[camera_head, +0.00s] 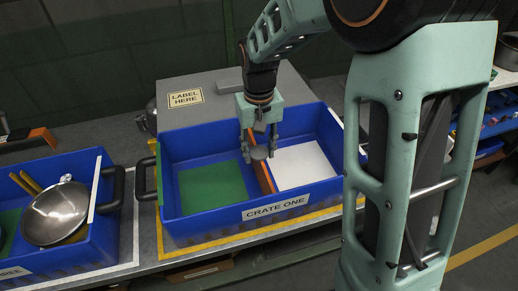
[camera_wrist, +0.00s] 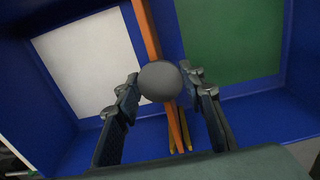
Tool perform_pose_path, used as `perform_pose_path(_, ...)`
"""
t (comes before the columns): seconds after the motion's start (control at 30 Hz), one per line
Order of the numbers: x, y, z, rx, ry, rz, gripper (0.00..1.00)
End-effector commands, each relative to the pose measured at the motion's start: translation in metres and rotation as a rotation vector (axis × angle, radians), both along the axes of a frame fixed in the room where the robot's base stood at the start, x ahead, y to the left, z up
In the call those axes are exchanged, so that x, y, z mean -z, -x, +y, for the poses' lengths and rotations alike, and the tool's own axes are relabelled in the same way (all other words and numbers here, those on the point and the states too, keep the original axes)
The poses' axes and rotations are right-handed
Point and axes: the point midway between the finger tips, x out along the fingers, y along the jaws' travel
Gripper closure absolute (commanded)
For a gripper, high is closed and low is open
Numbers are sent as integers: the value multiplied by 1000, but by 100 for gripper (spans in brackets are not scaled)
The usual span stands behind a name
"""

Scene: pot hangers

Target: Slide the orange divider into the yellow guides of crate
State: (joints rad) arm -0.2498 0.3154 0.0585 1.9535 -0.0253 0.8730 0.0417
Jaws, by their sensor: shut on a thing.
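The blue crate (camera_head: 200,222), labelled CRATE ONE, has a green pad (camera_head: 212,187) on the left of its floor and a white pad (camera_head: 298,166) on the right. The orange divider (camera_head: 265,178) stands between the pads, inside the crate. My gripper (camera_head: 259,150) reaches down from above, with its fingers on either side of the divider's grey round knob (camera_wrist: 160,82), and is shut on it. The yellow guides (camera_wrist: 181,140) show beside one end of the divider in the wrist view. Whether the divider sits fully in them I cannot tell; my gripper hides part of it.
Another blue crate (camera_head: 88,255) at the left holds a metal bowl-shaped thing (camera_head: 57,212). A grey box (camera_head: 212,108) with a LABEL HERE sign stands behind the crate. Crate walls close in around my gripper on all sides.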

Motion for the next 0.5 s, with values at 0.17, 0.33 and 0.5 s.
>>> perform_pose_path(0.17,3,0,0,0,0,0,60)
perform_pose_path(0.33,3,0,0,0,0,0,43)
perform_pose_path(0.5,3,0,0,0,0,0,43)
